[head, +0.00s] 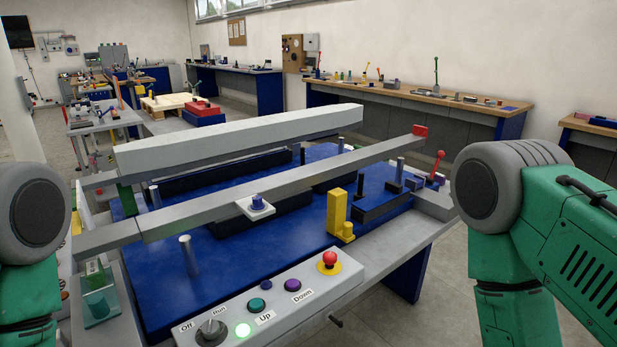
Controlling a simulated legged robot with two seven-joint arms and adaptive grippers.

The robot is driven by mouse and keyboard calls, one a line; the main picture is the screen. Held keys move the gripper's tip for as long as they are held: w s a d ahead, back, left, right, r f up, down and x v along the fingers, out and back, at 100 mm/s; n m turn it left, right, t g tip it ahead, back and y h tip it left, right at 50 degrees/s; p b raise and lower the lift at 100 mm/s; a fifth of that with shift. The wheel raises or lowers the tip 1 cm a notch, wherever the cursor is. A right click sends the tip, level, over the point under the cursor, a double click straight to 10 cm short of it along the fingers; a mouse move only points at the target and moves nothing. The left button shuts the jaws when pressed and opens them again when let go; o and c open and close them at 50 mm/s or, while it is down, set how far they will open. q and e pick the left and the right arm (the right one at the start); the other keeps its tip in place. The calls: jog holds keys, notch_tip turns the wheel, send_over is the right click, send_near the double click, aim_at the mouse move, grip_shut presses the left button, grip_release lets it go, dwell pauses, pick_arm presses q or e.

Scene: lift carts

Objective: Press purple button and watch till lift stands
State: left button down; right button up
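The purple button (292,285) sits on the sloped grey control panel (345,277), above the label "Down". A red mushroom button (329,260) on a yellow base is at the panel's right. The lift has a blue bed (225,263) with long grey beams (240,140) raised above it.
A yellow block (337,212) and a red-knobbed lever (437,165) stand on the lift's right side. A workbench (420,97) with tools runs along the back wall. Clear floor lies right of the lift.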

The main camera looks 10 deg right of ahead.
jog(key=shift+d+f, duration=0.1)
jog(key=shift+d, duration=0.05)
grip_shut()
jog(key=shift+a, duration=0.5)
jog(key=shift+d, duration=0.35)
jog(key=shift+a, duration=0.25)
